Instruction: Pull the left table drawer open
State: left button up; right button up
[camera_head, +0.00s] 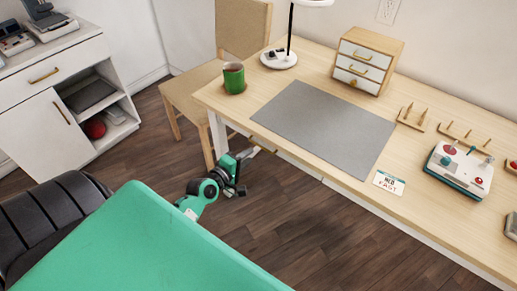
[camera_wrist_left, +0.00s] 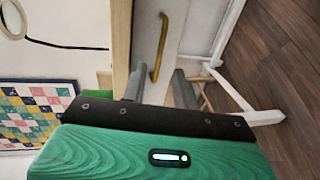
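The wooden table (camera_head: 225,105) has a white left drawer front under its near edge, seen steeply from above in the head view. In the left wrist view the pale drawer front (camera_wrist_left: 146,35) carries a brass bar handle (camera_wrist_left: 157,48). The drawer looks shut. My left gripper (camera_head: 245,160) is just in front of the drawer. In the wrist view its two grey fingers (camera_wrist_left: 160,88) are apart, with the handle's near end between their lines. I cannot tell whether they touch it. My right gripper is not in view.
A wooden chair (camera_head: 190,92) stands at the table's left end. The floor (camera_head: 290,225) before the table is clear.

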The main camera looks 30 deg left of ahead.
pick_arm(q)
jog(key=x, duration=0.6)
jog(key=shift+w, duration=0.35)
jog(key=shift+f, duration=0.1)
grip_shut()
